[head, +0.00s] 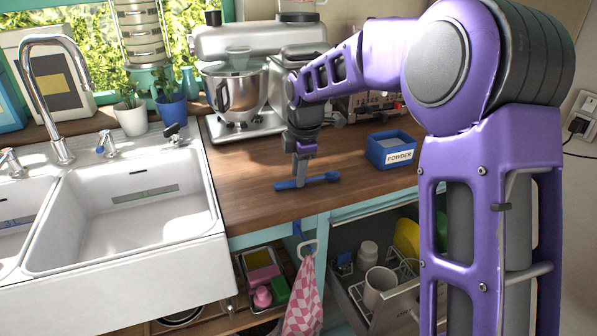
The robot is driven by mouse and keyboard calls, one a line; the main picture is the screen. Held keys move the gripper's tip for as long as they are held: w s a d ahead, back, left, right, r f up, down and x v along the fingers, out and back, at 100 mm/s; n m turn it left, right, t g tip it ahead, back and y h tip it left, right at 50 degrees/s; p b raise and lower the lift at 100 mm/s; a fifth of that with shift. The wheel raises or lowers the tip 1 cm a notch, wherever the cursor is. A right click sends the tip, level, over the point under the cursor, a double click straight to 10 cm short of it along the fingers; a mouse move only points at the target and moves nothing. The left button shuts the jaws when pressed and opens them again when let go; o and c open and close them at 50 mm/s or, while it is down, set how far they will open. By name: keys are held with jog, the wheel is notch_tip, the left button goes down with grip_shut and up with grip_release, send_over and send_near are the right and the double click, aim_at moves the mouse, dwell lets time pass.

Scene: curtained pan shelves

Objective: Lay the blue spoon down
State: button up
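The blue spoon (321,179) is level, at or just above the wooden counter (250,205), near the front edge. Its wider end points right and its handle end points left. My gripper (301,181) points straight down at the middle of the spoon, with a grey finger overlapping the handle. The other finger is hidden, so I cannot tell whether the gripper grips the spoon or is slightly open around it. I also cannot tell whether the spoon touches the wood.
A blue box labelled POWDER (390,149) stands right of the spoon. A stand mixer (245,85) is behind, and a white sink (130,205) is at left. Below, an open drawer (355,290) holds dishes, and a pink checked towel (304,300) hangs in front. Counter left of the spoon is clear.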

dwell(0.3)
jog(key=o, duration=0.6)
jog(key=shift+c, duration=0.2)
jog(key=p+v, duration=0.2)
jog(key=v, duration=1.5)
jog(key=shift+s+r+p, duration=0.2)
jog(key=shift+p, duration=0.15)
